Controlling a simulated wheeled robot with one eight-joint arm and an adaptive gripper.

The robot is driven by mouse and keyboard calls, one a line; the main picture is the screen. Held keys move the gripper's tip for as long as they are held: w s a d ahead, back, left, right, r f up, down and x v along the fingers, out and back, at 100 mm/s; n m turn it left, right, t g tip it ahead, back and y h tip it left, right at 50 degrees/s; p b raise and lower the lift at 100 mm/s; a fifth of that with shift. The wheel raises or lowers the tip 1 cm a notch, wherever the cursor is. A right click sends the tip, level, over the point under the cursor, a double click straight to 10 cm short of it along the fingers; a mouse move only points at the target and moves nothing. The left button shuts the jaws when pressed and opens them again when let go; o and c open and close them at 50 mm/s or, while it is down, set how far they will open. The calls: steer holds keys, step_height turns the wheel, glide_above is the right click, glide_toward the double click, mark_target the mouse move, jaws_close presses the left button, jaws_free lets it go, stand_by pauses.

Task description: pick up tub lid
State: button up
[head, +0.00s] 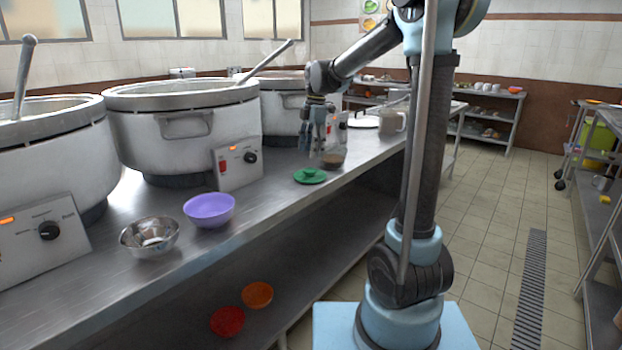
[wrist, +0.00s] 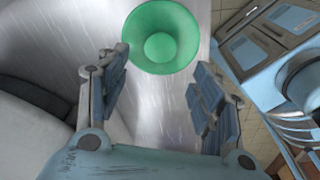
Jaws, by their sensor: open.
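My gripper (head: 318,145) points down above the counter, a little above and behind the lid. In the wrist view my gripper (wrist: 160,75) has its two fingers spread wide with nothing between them. The lid lies between the lines of the fingers but ahead of them.
A small brown bowl (head: 333,159) stands just right of the lid. A purple bowl (head: 209,210) and a steel bowl (head: 149,237) stand to the left. Large stockpots (head: 185,125) line the counter's back. Red and orange bowls lie on the lower shelf.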

mark_target(310, 170)
steer(key=shift+a+f, duration=0.1)
steer(key=shift+f, duration=3.7)
steer(key=c, duration=0.8)
